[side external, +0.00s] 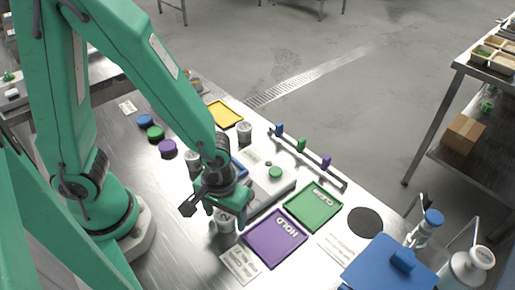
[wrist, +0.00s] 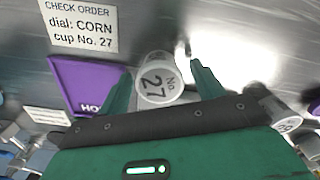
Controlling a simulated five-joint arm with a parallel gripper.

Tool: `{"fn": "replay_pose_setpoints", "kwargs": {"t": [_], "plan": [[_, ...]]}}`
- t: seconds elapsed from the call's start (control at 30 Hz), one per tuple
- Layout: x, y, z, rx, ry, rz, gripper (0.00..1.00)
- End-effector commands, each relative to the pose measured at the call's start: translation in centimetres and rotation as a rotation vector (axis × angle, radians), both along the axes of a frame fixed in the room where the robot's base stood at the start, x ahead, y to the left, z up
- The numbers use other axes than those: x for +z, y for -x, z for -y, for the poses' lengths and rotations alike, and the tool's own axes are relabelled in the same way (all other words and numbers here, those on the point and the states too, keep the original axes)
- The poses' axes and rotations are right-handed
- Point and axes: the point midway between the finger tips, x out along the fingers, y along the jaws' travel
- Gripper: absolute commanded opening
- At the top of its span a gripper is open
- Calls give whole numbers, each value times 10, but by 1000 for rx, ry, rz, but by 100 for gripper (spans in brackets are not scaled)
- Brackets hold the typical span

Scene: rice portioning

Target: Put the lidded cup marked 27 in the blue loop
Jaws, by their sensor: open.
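A small pale cup marked No. 27 (wrist: 158,82) stands between my gripper's fingers (wrist: 160,70) in the wrist view. The fingers are open, one on each side of it, with a gap visible on the right. I cannot tell whether a lid is on it. In the side view the cup (side external: 223,222) stands on the metal table under my gripper (side external: 220,207), left of the purple HOLD tray (side external: 272,240), its top partly hidden.
A green CLEAN tray (side external: 313,206) and a grey box with a green button (side external: 275,172) stand nearby. Blue (side external: 145,120), green (side external: 155,132) and purple (side external: 167,147) discs lie at left. Other cups (side external: 245,131) stand behind. A yellow frame (side external: 224,114) lies farther back.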

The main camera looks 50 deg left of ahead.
Motion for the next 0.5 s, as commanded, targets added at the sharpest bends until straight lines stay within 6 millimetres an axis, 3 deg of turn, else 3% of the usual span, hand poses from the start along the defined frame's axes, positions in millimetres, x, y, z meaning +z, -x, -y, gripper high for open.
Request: {"fn": "replay_pose_setpoints", "kwargs": {"t": [0.5], "plan": [[36,-1,1,0,3,4,67]]}}
